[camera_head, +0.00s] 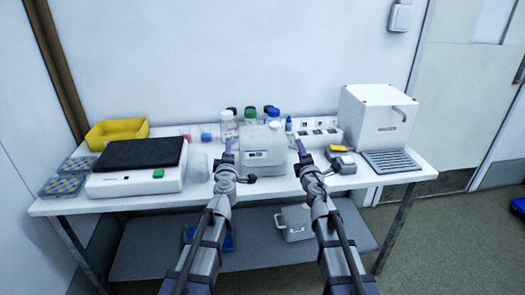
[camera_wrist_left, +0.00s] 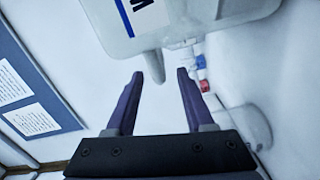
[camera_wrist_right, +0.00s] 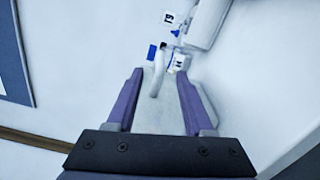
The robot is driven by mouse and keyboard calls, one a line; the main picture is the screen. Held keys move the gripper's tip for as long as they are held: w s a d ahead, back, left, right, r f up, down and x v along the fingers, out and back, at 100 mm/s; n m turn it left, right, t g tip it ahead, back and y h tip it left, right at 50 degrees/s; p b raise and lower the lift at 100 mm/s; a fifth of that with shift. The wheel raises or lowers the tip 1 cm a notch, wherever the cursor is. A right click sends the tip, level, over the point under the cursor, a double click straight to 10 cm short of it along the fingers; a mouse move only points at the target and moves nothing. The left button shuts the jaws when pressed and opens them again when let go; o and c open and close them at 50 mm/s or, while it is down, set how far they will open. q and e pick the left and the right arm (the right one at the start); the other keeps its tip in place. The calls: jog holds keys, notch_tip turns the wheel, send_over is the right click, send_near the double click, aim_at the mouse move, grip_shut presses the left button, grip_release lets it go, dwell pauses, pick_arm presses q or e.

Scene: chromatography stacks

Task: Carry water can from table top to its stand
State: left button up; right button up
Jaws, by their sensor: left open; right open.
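The water can (camera_head: 264,148) is a pale, boxy can with a dark-edged label, upright on the table top between my two grippers. My left gripper (camera_head: 228,147) is open at its left side. In the left wrist view, the can (camera_wrist_left: 185,22) fills the top, and a pale lug (camera_wrist_left: 152,64) on it points at the gap between the open fingertips (camera_wrist_left: 161,74). My right gripper (camera_head: 301,150) is open at the can's right side. In the right wrist view, a pale bar (camera_wrist_right: 158,78) lies between the open fingers (camera_wrist_right: 162,78). I cannot tell which thing is the stand.
A white machine (camera_head: 377,118) with a grey grate (camera_head: 391,161) stands at the right. A black-topped device (camera_head: 140,160) and yellow bin (camera_head: 117,133) are at the left. Bottles (camera_head: 250,116) stand behind the can. A pale container (camera_head: 295,222) sits on the lower shelf (camera_head: 150,259).

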pick_arm(q)
jog(key=w, duration=0.6)
jog(key=shift+w+a, duration=0.15)
jog(key=shift+a, duration=0.2)
pick_arm(e)
jog(key=w, duration=0.6)
jog(key=shift+w+a, duration=0.1)
jog(key=shift+a, duration=0.25)
jog(key=shift+c, duration=0.2)
pick_arm(q)
grip_shut()
pick_arm(e)
grip_shut()
